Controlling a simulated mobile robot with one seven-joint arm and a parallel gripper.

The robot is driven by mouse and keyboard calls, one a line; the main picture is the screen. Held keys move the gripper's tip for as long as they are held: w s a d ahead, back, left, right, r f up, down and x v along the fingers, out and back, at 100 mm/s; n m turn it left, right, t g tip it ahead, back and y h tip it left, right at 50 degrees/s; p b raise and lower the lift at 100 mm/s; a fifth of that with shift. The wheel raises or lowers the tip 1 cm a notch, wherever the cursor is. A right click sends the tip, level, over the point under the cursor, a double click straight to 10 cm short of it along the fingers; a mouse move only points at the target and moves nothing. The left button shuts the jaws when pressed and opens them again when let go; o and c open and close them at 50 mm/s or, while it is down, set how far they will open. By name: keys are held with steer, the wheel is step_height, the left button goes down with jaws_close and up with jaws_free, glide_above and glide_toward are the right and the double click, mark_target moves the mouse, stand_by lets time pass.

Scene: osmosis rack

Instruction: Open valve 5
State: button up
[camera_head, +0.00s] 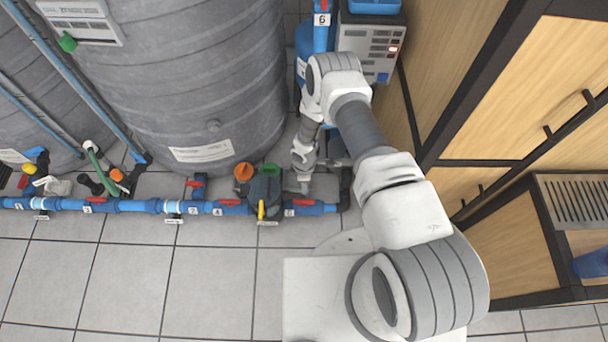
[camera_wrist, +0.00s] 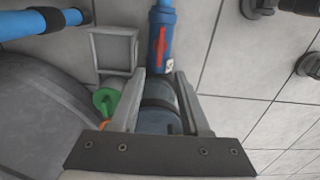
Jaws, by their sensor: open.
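Valve 5 is a blue pipe fitting with a small red handle (camera_head: 303,202) at the right part of the floor pipe. In the wrist view, a red handle (camera_wrist: 161,46) lies roughly along a blue pipe, above a small white label too small to read surely. My gripper (camera_head: 304,184) points down just behind the handle in the head view. In the wrist view my gripper (camera_wrist: 160,76) is open. Its fingertips are below the red handle in the picture, and no contact shows. A dark blue cylinder (camera_wrist: 160,115) shows between the fingers.
A pump-like body with a yellow lever (camera_head: 261,210) stands left of the valve, beside orange (camera_head: 243,172) and green knobs. A large grey tank (camera_head: 200,80) stands behind. A wooden cabinet (camera_head: 510,110) is at right. The tiled floor in front is clear.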

steer(key=shift+r+p, duration=0.35)
steer(key=shift+r, duration=1.45)
